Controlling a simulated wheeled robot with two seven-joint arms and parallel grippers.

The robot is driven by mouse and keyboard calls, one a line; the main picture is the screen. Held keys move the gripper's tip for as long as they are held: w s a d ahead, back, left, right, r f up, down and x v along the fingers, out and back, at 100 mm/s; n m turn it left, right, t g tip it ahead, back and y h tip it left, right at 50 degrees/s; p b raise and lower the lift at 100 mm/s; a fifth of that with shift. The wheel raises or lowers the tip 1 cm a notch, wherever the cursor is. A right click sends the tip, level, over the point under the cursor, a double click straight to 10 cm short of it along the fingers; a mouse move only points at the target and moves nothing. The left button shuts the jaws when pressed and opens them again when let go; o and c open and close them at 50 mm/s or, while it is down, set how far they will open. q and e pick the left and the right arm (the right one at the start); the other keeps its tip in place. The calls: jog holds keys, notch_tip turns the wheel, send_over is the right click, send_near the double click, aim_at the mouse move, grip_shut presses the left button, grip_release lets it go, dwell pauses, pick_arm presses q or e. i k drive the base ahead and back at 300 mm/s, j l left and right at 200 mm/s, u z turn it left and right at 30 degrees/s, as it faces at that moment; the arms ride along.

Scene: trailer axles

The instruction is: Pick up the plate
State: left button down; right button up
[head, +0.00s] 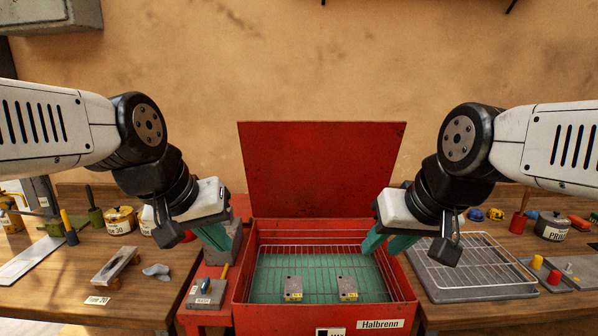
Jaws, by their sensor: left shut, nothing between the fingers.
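A flat, pale grey plate (32,260) lies on the wooden table at the far left. A grey slab (425,278) on the right table carries a wire rack; I cannot tell which of these is the plate meant. My right gripper (385,245) has teal fingers that show apart, over the box's right side, left of the slab. Nothing shows between them.
The red box (320,316) has a raised lid (322,165) and a wire basket inside. Two small grey blocks (293,288) (347,288) with yellow labels sit in its front part. Tins, tools and small parts crowd both tables. The box's middle is clear.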

aim_at(346, 289)
jog(key=k+j, duration=0.1)
jog(key=k, duration=0.85)
